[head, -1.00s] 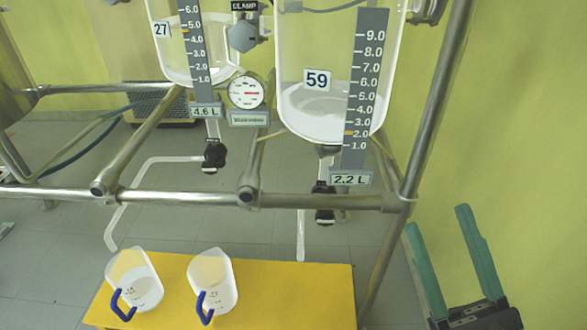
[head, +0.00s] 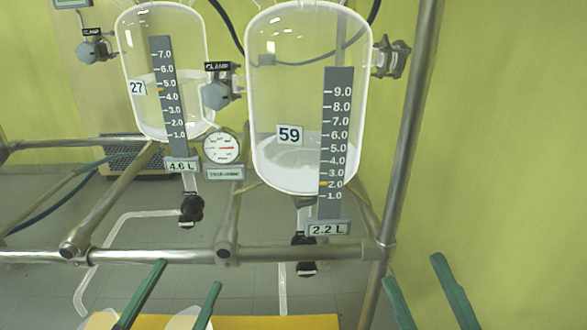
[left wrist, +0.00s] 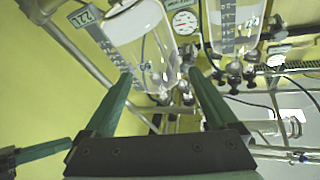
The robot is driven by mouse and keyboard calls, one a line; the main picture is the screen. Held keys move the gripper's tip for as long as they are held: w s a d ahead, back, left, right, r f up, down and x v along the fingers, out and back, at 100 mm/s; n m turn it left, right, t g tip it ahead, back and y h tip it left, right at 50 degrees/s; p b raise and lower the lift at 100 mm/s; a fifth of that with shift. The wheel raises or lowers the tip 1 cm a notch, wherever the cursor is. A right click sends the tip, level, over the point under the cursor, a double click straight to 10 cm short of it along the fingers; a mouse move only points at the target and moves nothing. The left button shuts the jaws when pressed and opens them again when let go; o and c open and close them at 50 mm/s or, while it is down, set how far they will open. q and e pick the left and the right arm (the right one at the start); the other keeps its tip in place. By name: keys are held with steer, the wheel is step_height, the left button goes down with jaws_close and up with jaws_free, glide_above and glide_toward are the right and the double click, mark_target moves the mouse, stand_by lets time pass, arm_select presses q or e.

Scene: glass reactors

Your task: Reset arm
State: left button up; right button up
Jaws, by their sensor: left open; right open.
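My left gripper (head: 189,274) is at the bottom left of the head view, open and empty, its green fingers pointing up in front of the steel frame. In the left wrist view its open fingers (left wrist: 161,73) have nothing between them close by. My right gripper (head: 412,267) is at the bottom right, open and empty, in front of the green wall. Only its fingers show; the arms are out of sight. Two glass reactors hang behind, one marked 27 (head: 188,105) and one marked 59 (head: 285,163).
A steel rail (head: 180,255) crosses below the reactors, with an upright post (head: 407,130) on the right. Drain tubes (head: 283,290) hang below black valves. A yellow surface (head: 265,323) shows at the bottom edge. The right side before the green wall (head: 510,130) is free.

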arm_select(q)
steer(key=s+d+r+m+t+h+p, duration=0.1)
steer(key=s+d+r+m+t+h, duration=0.15)
steer(key=s+r+m+h, duration=0.55)
steer(key=w+a+f+n+g+y+p, duration=0.3)
steer(key=w+f+n+g+y+p, duration=0.45)
steer(key=p, duration=0.85)
arm_select(e)
steer(key=w+d+f+m+g+h, duration=0.3)
steer(key=w+f+m+g+h, duration=0.2)
steer(key=w+f+m+h, duration=0.4)
arm_select(q)
steer(key=s+f+n+g+y+p, duration=0.4)
steer(key=s+f+p, duration=0.4)
steer(key=f, duration=0.4)
steer(key=shift+s+a+n+g+p, duration=0.25)
steer(key=shift+a+n+g+p, duration=0.15)
steer(key=shift+n+g+p, duration=0.45)
arm_select(e)
steer(key=s+d+f+m+g+h, duration=0.1)
steer(key=s+f+m+g+h, duration=0.1)
steer(key=s+f+g+h, duration=0.2)
steer(key=s+f+g, duration=0.3)
steer(key=s+f, duration=0.4)
steer(key=shift+f+g, duration=0.4)
arm_select(q)
steer(key=shift+f, duration=0.1)
